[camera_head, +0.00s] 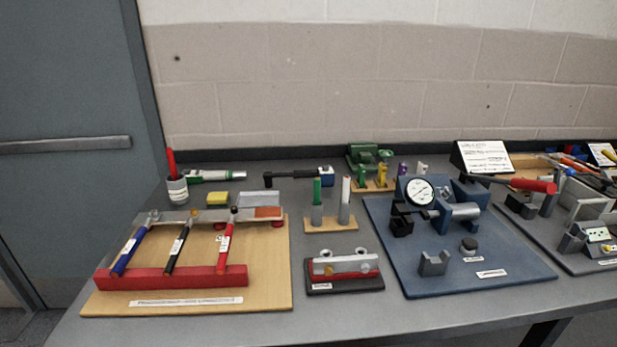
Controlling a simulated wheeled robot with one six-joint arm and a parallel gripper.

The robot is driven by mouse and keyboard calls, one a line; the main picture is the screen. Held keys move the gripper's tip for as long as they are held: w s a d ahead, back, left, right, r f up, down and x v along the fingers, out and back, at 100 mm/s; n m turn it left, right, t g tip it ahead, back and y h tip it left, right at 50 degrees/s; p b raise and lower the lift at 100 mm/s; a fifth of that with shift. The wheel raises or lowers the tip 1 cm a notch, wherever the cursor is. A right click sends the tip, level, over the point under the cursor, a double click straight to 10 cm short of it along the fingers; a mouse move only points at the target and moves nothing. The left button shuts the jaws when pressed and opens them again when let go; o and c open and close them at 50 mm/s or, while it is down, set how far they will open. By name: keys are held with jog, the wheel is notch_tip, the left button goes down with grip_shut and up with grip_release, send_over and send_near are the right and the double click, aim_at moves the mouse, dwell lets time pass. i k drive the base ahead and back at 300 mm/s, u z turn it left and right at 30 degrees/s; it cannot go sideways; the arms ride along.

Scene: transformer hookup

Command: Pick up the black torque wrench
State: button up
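The wrench with the black handle (177,247) lies on a wooden board at the left front. Its handle end rests on the red bar and its head end lies toward the grey bar at the back. A blue-handled wrench (132,249) lies to its left and a red-handled wrench (225,245) to its right, both apart from it. Small white labels show on the handles, but I cannot read them. The wooden board (265,285) carries all three. Another black tool (292,176) lies farther back near the wall. My gripper is not in view.
A cup (177,190) with a red marker, a yellow block (217,198) and a green-and-white tool (215,176) stand behind the board. To the right are a small clamp block (345,284) and a blue plate (410,270) with a dial gauge (419,191). The table's front strip is clear.

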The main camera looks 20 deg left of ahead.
aim_at(326, 179)
jog(key=z, duration=1.7)
jog(key=k, duration=1.05)
jog(key=u, duration=2.25)
jog(key=i, duration=1)
